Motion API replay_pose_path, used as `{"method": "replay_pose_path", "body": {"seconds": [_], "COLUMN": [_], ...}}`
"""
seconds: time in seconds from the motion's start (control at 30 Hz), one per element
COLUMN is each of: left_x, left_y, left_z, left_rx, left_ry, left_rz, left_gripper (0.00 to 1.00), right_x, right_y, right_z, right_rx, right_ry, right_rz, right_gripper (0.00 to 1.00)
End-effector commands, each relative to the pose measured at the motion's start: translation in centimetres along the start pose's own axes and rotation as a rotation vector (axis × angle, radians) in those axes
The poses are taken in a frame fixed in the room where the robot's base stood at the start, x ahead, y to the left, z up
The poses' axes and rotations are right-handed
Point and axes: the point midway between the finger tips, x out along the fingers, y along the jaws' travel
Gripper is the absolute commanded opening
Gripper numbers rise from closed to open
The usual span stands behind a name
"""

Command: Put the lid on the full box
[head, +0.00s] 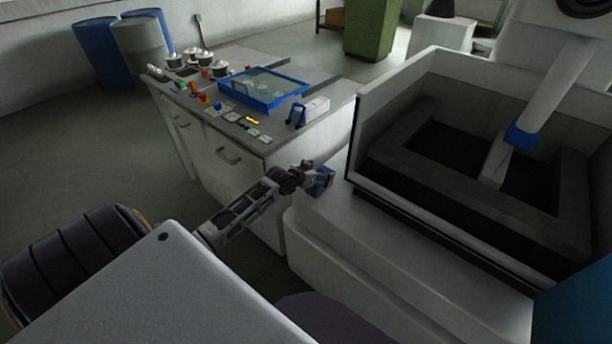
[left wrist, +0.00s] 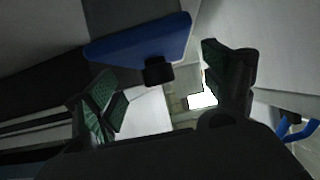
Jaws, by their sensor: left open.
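My left gripper (head: 316,176) is over the pale ledge in front of the machine tank, beside the cabinet. Its two dark fingers with green pads stand apart in the left wrist view (left wrist: 166,88). A blue plate with a black knob, which looks like the lid (left wrist: 140,40), shows in that view. Its knob (left wrist: 158,71) appears between the fingers, with no grip visible. In the head view a small blue patch shows at the gripper, and I cannot tell whether it is the lid. I cannot make out which thing is the full box. My right gripper is not in view.
The cabinet top holds a blue-framed tray (head: 305,88), a pale block with a blue handle (head: 311,109), spools (head: 220,70) and small coloured parts. The walled machine tank (head: 440,65) rises right of my gripper. The ledge (head: 390,235) before it looks clear.

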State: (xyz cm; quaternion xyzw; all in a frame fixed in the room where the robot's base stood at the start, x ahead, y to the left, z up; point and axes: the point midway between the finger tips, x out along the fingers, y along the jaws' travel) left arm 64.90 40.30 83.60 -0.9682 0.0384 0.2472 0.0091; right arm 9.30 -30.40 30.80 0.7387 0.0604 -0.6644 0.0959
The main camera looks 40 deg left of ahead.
Motion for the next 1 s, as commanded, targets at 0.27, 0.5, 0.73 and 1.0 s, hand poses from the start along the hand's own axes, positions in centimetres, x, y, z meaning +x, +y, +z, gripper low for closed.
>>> {"method": "replay_pose_path", "body": {"seconds": [0.27,0.5,0.73,1.0], "left_x": [-2.0,-4.1,-6.0,-8.2], "left_y": [0.0,0.0,0.0,0.0], "left_z": [0.1,0.1,0.1,0.1], "left_rx": [0.002,0.001,0.001,0.002], "left_ry": [-0.001,-0.002,-0.002,-0.002], "left_rz": [0.000,0.000,0.000,0.000], "left_gripper": [0.83,0.83,0.83,0.83], "right_x": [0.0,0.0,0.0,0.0], "right_y": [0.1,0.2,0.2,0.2], "right_z": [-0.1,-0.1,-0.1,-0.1], "right_rx": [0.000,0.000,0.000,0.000], "right_ry": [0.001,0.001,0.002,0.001], "right_rz": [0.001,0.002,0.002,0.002], "right_gripper": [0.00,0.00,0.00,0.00]}}
